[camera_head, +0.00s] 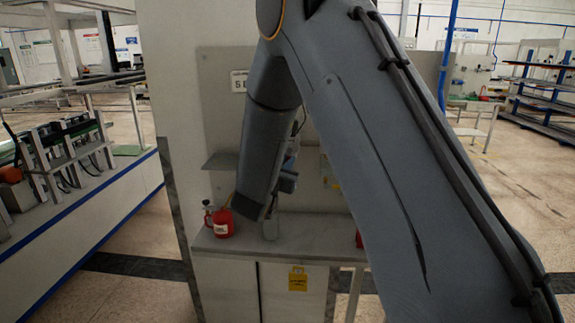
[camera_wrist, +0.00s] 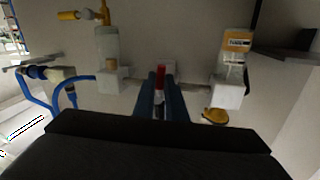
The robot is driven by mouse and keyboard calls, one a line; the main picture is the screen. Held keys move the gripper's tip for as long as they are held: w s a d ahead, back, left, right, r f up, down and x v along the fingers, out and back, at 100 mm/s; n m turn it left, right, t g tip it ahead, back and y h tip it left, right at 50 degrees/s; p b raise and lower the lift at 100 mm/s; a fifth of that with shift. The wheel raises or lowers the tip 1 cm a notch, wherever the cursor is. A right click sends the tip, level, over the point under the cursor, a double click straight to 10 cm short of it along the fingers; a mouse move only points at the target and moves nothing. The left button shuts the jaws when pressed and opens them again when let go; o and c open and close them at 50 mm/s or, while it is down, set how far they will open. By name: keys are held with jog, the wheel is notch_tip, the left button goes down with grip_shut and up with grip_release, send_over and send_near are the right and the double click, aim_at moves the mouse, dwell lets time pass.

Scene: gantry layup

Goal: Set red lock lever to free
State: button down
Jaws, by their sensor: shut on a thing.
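In the wrist view, a small red lever (camera_wrist: 160,72) stands upright between the two blue-grey fingers of my gripper (camera_wrist: 160,84). The fingers are close on either side of it, and a pale part shows just below the red end. My gripper is shut on it. The lever's base and pivot are hidden by the fingers and the dark gripper body. In the head view my arm covers the lever and most of the gripper. Which setting the lever is in cannot be told.
In the wrist view, a yellow-capped fitting (camera_wrist: 106,46) and a blue-hosed tool (camera_wrist: 50,75) are left; a yellow-labelled unit (camera_wrist: 236,45) and a yellow knob (camera_wrist: 215,116) are right. In the head view, a red can (camera_head: 223,222) stands on the grey counter (camera_head: 317,225).

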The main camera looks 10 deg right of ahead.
jog(key=shift+w+a+r+m+g+y+b, duration=0.15)
jog(key=shift+a+r+m+y+b, duration=0.4)
jog(key=shift+m+b, duration=1.55)
jog(key=shift+w+a+r+m+g+y+b, duration=0.15)
jog(key=shift+r+m+y+b, duration=0.5)
jog(key=shift+m+b, duration=1.45)
jog(key=shift+w+a+r+m+g+y+b, duration=0.1)
jog(key=shift+a+r+m+y+b, duration=0.5)
jog(key=shift+m+b, duration=1.5)
jog(key=shift+d+f, duration=0.15)
jog(key=shift+f, duration=0.1)
jog(key=c, duration=1.8)
grip_release()
jog(key=b+v, duration=0.1)
jog(key=v, duration=0.6)
jog(key=shift+s, duration=0.4)
